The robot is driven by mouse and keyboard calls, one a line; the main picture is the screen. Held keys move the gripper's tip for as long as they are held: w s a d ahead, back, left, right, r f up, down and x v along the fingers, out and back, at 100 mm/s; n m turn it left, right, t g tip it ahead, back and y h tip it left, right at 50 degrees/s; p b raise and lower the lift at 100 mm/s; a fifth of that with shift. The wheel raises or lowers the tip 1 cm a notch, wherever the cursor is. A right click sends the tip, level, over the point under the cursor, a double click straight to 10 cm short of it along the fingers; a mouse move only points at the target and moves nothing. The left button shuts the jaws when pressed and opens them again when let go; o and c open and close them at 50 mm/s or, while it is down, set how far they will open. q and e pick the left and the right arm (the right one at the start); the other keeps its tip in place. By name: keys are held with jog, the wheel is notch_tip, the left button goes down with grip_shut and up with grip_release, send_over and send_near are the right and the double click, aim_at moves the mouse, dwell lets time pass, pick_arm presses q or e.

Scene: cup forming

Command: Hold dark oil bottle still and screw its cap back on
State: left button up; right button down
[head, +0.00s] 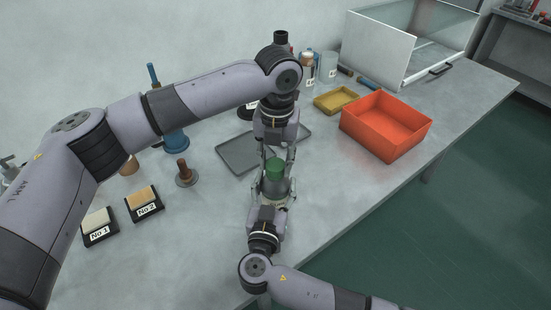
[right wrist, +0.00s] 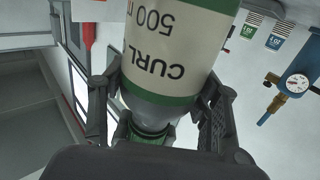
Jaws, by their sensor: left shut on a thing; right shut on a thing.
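In the right wrist view the bottle (right wrist: 180,45) shows a white label with green bands and upside-down "CURL 500" text. Its grey shoulder and a green part lie between the fingers (right wrist: 160,110). Whether the cap sits fully on the neck cannot be told.
An orange bin (head: 386,125) and a yellow tray (head: 336,99) stand to the right. A grey tray (head: 238,153) lies behind the grippers. Labelled blocks (head: 143,202) and a stamp (head: 186,174) stand at left. The table's right edge is near; the table right of the bottle is clear.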

pick_arm(q)
jog(key=m, duration=0.9)
jog(key=o, duration=0.8)
jog(key=shift+o, duration=0.2)
jog(key=shift+r, duration=2.25)
